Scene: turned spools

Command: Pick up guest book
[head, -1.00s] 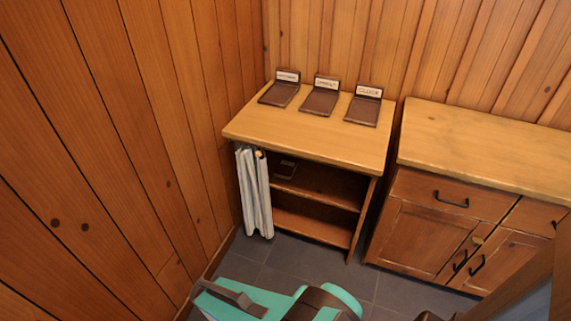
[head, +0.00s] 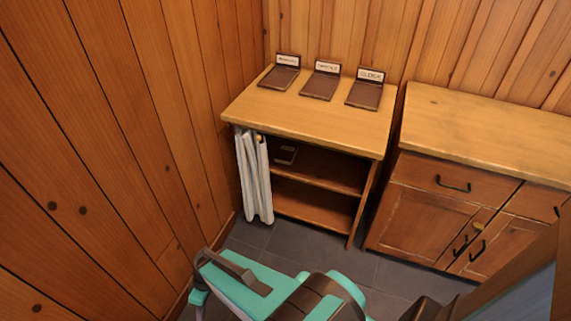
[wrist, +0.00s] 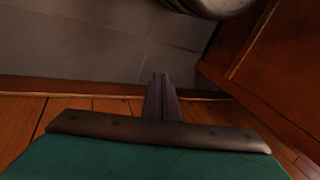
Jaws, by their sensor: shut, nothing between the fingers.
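A small dark flat object with a pale mark (head: 286,154) lies on the upper inner shelf of the small wooden unit, partly behind the curtain's edge. It may be the guest book, but its lettering is too small to read. My gripper (wrist: 160,82) shows in the wrist view with its dark fingers together and empty, over the grey floor near the wall's foot. It is well below and apart from that object.
Three dark labelled stands (head: 320,82) sit on the unit's top (head: 300,119); the right label seems to read CLOCK. A pale curtain (head: 254,180) hangs at the unit's left opening. A wooden cabinet (head: 430,205) stands right. Grey floor (head: 290,240) shows in front.

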